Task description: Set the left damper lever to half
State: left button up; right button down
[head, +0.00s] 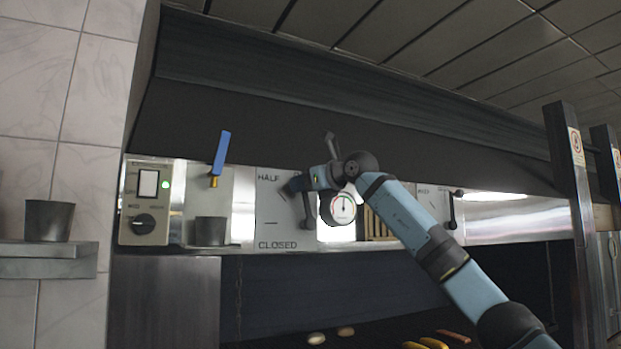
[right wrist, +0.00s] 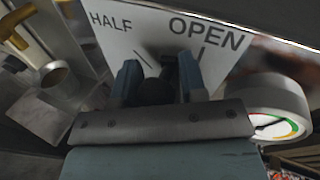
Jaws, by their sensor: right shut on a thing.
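The left damper plate (head: 268,207) is white, with HALF at its upper left and CLOSED at its lower left. The OPEN label shows in the right wrist view (right wrist: 205,35), where the plate is close ahead. The left damper lever (head: 306,212) is dark; its round pivot sits low at the plate's right side and the arm rises from it. My right gripper (head: 297,184) is shut on the lever and hides its upper part. In the right wrist view, the dark lever (right wrist: 155,92) is between the fingers, in the area between the HALF and OPEN marks. My left gripper is not in view.
A round gauge (head: 343,209) is just right of the plate, close to my right wrist. A blue-handled tap (head: 220,153) stands left, above a metal cup (head: 210,232). A control box (head: 145,202) shows a green light. Another damper lever (head: 452,212) is farther right. Food lies on the grill below.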

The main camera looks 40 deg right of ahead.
jog(key=a, duration=0.1)
jog(key=n+p, duration=0.1)
jog(key=a+f+n+g, duration=0.1)
jog(key=shift+w+a+p, duration=0.3)
jog(key=shift+w+p, duration=0.05)
jog(key=shift+w, duration=0.05)
jog(key=a+f+n, duration=0.1)
jog(key=a+n+g+h+p, duration=0.1)
jog(key=shift+w+f+n, duration=0.25)
jog(key=shift+f+n, duration=0.05)
jog(key=shift+f, duration=0.1)
jog(key=shift+w+a+f+h+p, duration=0.1)
jog(key=shift+a+f+h+p, duration=0.1)
jog(key=shift+f+h+p, duration=0.15)
jog(key=shift+n, duration=0.3)
jog(key=c, duration=0.8)
grip_release()
jog(key=shift+r, duration=0.1)
